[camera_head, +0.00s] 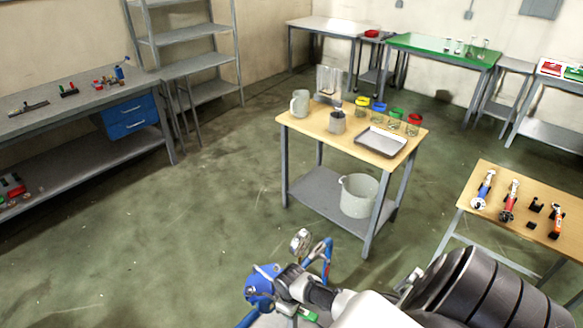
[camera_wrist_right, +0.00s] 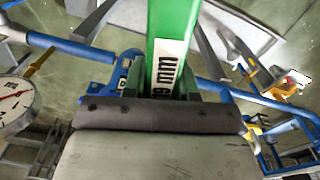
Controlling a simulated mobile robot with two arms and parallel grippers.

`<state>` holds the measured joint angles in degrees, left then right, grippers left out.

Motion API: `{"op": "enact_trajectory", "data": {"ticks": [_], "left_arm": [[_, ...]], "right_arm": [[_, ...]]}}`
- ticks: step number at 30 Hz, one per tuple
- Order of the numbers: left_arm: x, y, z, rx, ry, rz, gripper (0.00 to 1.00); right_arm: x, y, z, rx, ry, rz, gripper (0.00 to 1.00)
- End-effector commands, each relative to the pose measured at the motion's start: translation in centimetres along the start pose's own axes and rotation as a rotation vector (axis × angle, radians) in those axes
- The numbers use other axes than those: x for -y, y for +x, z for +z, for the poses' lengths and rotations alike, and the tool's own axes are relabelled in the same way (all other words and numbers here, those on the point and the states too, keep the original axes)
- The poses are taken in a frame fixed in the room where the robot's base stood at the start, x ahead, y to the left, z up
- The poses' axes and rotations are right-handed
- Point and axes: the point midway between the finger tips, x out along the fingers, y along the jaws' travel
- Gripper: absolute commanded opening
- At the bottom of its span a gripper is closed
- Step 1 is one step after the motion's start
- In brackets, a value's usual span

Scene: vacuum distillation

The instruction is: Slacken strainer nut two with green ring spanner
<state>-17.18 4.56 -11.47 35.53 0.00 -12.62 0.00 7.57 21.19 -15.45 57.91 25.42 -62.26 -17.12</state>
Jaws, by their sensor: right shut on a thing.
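The green ring spanner (camera_wrist_right: 172,45) is clamped between the fingers of my right gripper (camera_wrist_right: 163,88) in the right wrist view. Its shank runs up out of the picture and carries a white label with black lettering. The spanner's ring end is out of view there. In the head view my right arm reaches in from the lower right, and a small green piece (camera_head: 308,316) shows at its end. A blue fitting (camera_head: 260,284) stands beside the arm's end. I cannot make out strainer nut two, or whether the spanner touches it. My left gripper is not in view.
Blue pipework (camera_wrist_right: 75,47) surrounds the right gripper. A round dial gauge (camera_head: 300,241) rises close to the arm. A wooden-topped table (camera_head: 292,120) with beakers and a tray stands ahead. A tool table (camera_head: 490,180) is at the right. The floor at left is clear.

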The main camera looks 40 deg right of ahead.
Motion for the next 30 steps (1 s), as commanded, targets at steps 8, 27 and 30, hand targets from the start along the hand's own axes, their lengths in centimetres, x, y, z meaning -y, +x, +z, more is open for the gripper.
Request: {"op": "enact_trajectory", "data": {"ticks": [8,27,30], "left_arm": [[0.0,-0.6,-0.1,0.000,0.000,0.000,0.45],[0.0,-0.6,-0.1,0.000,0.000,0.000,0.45],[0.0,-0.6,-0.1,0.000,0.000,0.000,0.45]], "right_arm": [[0.0,-1.8,0.0,-0.001,0.001,0.000,0.00],[0.0,-5.5,0.0,-0.002,-0.001,0.001,0.00],[-0.1,-6.5,0.0,-0.001,-0.001,0.001,0.00]]}}
